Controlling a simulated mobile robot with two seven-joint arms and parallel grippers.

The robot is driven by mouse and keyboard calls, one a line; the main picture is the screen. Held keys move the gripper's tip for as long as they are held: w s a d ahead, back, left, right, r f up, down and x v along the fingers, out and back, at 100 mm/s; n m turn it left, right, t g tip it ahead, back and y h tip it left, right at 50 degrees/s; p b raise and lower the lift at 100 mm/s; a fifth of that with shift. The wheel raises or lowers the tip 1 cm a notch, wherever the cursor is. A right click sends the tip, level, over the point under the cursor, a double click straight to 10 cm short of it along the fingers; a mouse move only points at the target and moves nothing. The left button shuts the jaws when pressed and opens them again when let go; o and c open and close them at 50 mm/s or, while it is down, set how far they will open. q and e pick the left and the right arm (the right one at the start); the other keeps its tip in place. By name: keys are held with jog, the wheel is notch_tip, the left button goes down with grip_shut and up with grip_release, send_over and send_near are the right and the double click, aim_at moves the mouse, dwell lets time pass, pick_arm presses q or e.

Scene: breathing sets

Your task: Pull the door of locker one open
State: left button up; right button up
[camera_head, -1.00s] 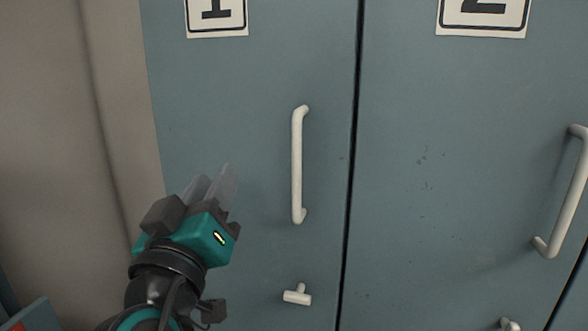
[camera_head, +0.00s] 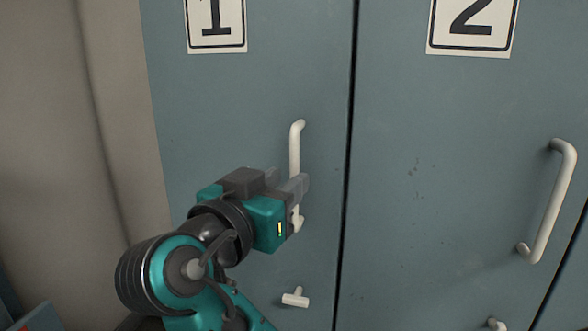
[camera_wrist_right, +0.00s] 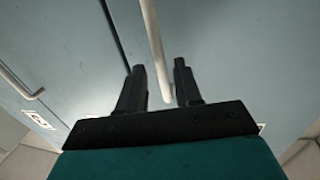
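The door of locker one (camera_head: 230,110) is blue-grey, marked with a "1" label (camera_head: 215,22), and shut. Its white vertical bar handle (camera_head: 295,150) is near the door's right edge. My right gripper (camera_head: 290,186) is at the lower half of this handle and hides part of it. In the right wrist view the two dark fingers (camera_wrist_right: 160,82) are apart. The handle (camera_wrist_right: 155,50) shows between them, its end near the gap, and I see no finger touching it. My left gripper is not in view.
A white T-shaped latch (camera_head: 295,297) sits below the handle. Locker two (camera_head: 440,180) with its own bar handle (camera_head: 557,205) is on the right, shut. A beige wall (camera_head: 60,130) is on the left. A red item (camera_head: 35,318) shows at the bottom left corner.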

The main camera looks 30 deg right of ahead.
aim_at(294, 175)
jog(key=shift+x, duration=1.95)
jog(key=shift+c, duration=0.4)
grip_shut()
